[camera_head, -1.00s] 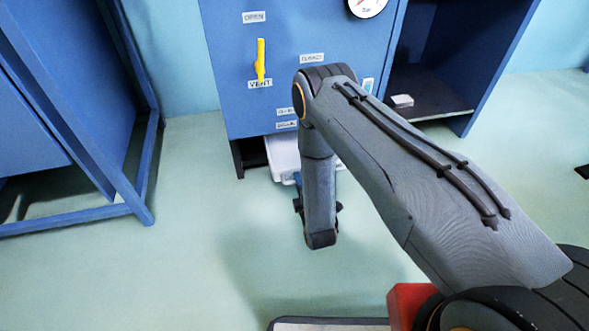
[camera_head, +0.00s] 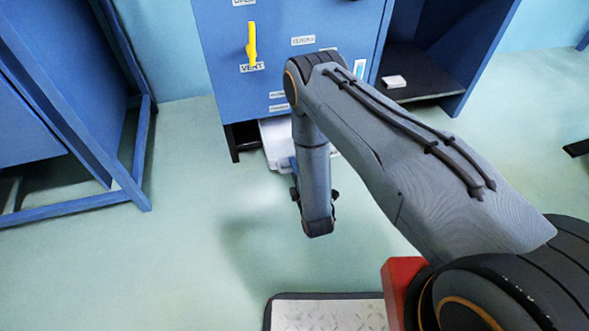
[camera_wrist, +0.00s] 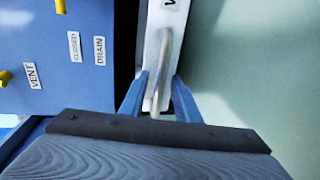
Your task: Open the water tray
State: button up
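The water tray (camera_head: 274,143) is a white, shallow tray low under the blue cabinet, its front showing below the cabinet's lower edge. In the wrist view the white tray (camera_wrist: 172,20) has a pale curved handle (camera_wrist: 163,60). My gripper (camera_wrist: 160,76) has two blue fingers, one on each side of the handle, with narrow gaps apparent beside it. Firm contact does not show. In the head view my arm hides part of the tray and most of the gripper.
The blue cabinet (camera_head: 225,100) carries a yellow vent handle (camera_head: 251,42) and several labels. An open shelf (camera_head: 425,80) with a small white item stands right. A blue frame (camera_head: 128,180) stands left. The pale green floor (camera_head: 190,260) is clear in front.

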jog(key=p+v, duration=0.3)
jog(key=v, duration=0.5)
jog(key=shift+f, duration=0.1)
dwell(0.4)
